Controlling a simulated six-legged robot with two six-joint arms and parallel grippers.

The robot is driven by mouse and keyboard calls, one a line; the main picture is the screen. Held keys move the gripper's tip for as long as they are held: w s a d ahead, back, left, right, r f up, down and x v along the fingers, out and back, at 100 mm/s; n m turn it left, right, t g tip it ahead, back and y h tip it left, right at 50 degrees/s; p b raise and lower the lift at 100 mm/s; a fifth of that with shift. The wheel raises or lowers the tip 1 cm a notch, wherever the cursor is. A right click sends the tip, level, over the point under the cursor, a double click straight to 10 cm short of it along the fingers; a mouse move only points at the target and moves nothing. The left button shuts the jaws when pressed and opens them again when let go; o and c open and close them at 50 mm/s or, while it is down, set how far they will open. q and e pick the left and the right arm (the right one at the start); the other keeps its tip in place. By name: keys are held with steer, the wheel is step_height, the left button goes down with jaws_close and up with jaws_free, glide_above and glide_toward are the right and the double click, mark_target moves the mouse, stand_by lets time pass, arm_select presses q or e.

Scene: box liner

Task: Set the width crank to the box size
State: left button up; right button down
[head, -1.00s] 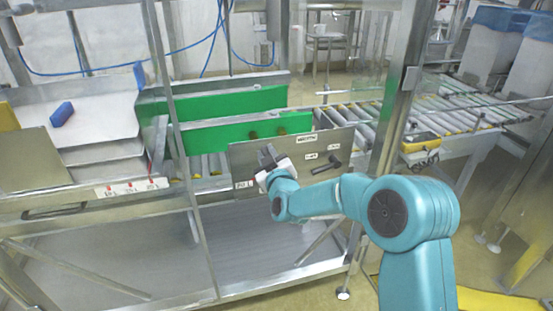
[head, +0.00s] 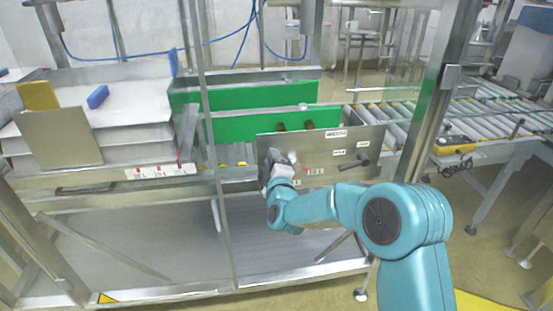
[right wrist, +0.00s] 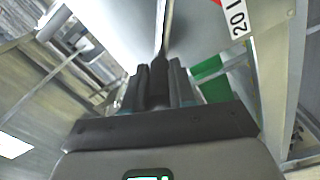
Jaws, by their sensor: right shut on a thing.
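The metal crank panel (head: 300,146) stands at the front of the machine, with small white labels on it. My right gripper (head: 272,160) is at the panel's left part. In the right wrist view, its dark fingers (right wrist: 159,84) are shut on a dark upright piece that looks like the width crank's handle (right wrist: 159,72); the hub is mostly hidden. A size label (head: 315,171) with a red mark shows right of the gripper, and a "20 L" label (right wrist: 237,18) shows in the wrist view. A second black crank (head: 362,160) sits at the panel's right. My left gripper is out of view.
Two green guide walls (head: 270,124) stand behind the panel. A roller conveyor (head: 490,105) runs off to the right, past a metal post (head: 440,90). A tray stack (head: 100,125) with a blue block (head: 98,97) is at left. Another scale strip (head: 160,171) is below it.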

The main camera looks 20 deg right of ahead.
steer(key=shift+a+f, duration=0.25)
steer(key=shift+f, duration=0.15)
steer(key=c, duration=0.9)
jaws_free()
steer(key=shift+c, duration=0.2)
steer(key=v, duration=1.6)
steer(key=shift+s+d, duration=0.1)
steer(key=shift+s, duration=0.05)
